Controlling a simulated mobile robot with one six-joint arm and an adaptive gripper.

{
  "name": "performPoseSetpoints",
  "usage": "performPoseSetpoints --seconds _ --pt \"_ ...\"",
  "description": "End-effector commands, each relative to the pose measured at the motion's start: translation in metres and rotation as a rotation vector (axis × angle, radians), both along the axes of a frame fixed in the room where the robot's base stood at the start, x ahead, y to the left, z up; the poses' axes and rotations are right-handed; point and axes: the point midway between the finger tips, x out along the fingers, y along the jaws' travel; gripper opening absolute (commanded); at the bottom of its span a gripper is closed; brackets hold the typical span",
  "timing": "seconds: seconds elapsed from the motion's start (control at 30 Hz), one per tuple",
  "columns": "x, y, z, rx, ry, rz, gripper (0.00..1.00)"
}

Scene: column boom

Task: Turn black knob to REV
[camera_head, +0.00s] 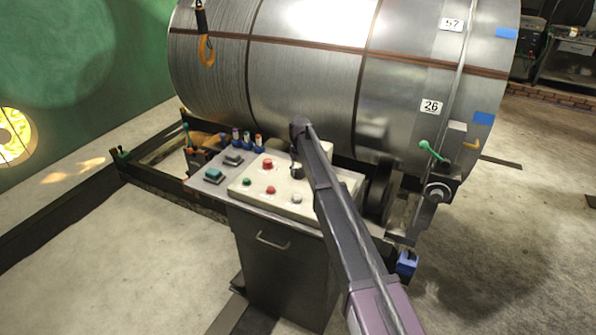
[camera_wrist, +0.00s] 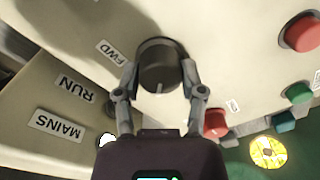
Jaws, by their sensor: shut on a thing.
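In the wrist view the black knob (camera_wrist: 158,62) sits on the cream control panel (camera_wrist: 225,55). A pale pointer line shows on its face, at the side toward the gripper's palm. My gripper (camera_wrist: 161,80) is shut on the knob, one finger on each side. An "FWD" label (camera_wrist: 111,52) is to the left of the knob. A small label (camera_wrist: 232,105) lies to its lower right; its text is too small to read surely. In the head view my arm reaches over the control panel (camera_head: 245,190), and the gripper end (camera_head: 297,165) is partly hidden, as is the knob.
Red and green buttons (camera_wrist: 302,33) stand right of the knob, with a red button (camera_wrist: 216,122) close to the right finger. "RUN" and "MAINS" labels (camera_wrist: 58,126) are at left. A large metal drum (camera_head: 300,70) rises just behind the panel. Open floor (camera_head: 500,260) lies at right.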

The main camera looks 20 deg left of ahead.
Motion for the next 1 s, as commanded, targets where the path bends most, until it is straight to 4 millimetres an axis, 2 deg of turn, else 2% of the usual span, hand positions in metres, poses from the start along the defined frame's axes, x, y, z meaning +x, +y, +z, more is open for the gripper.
performPoseSetpoints --seconds 0.37,0.4,0.47,0.5,1.0 --pt "-0.0011 -0.0007 -0.0003 -0.002 0.002 0.010 0.04" --pt "-0.0011 -0.0007 -0.0003 -0.002 0.002 0.010 0.55" --pt "-0.0009 -0.0005 -0.0003 -0.002 0.002 0.010 0.73" --pt "-0.0009 -0.0005 -0.0003 -0.001 0.001 0.009 0.85" --pt "-0.0005 0.0002 -0.0001 -0.001 0.001 0.003 0.87"
